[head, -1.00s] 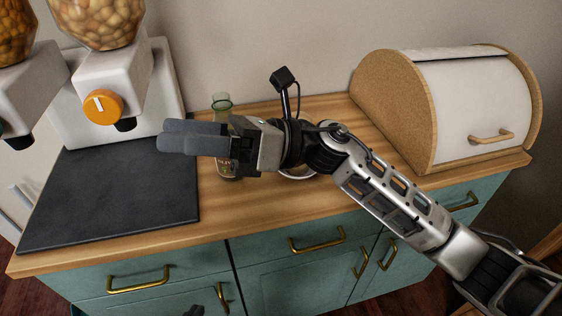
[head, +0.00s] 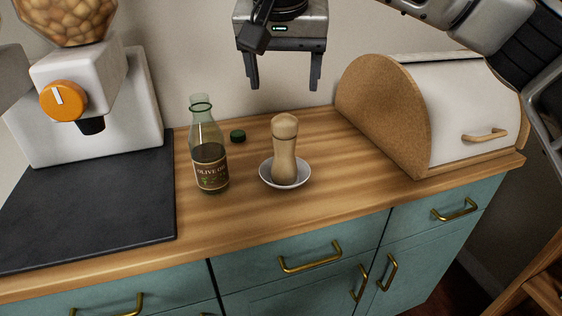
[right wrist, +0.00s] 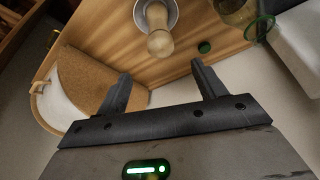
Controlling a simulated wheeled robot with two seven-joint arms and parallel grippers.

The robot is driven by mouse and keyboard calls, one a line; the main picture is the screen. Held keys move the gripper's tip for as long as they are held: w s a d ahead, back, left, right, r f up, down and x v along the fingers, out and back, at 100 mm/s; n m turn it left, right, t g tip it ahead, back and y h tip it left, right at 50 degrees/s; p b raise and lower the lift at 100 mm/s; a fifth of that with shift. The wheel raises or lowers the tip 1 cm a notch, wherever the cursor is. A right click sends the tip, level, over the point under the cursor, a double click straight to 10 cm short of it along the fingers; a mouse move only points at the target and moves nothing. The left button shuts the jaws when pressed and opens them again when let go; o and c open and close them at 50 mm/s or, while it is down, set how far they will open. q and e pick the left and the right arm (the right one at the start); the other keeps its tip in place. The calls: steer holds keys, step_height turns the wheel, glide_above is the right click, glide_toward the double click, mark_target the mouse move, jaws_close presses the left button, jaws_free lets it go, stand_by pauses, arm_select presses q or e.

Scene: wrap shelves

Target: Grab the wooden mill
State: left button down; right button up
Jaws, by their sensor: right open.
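The wooden mill (head: 285,150) stands upright in a small white dish (head: 304,174) on the wooden counter. It also shows in the right wrist view (right wrist: 159,36), beyond the fingers and roughly between their directions. My right gripper (head: 283,85) is open and empty, fingers pointing down, above and behind the mill and apart from it. Its two fingers also show in the right wrist view (right wrist: 156,85). My left gripper is in neither view.
An olive oil bottle (head: 209,155) stands just left of the dish. A small green cap (head: 237,136) lies behind them. A bread box (head: 385,105) is at the right, a dispenser (head: 90,110) and dark slab (head: 95,205) at the left. The counter right of the dish is clear.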

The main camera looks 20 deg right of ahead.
mark_target(285, 129)
steer(key=x, duration=1.3)
steer(key=shift+w+a+f, duration=0.1)
steer(key=shift+f, duration=0.15)
steer(key=shift+r, duration=0.1)
jaws_close()
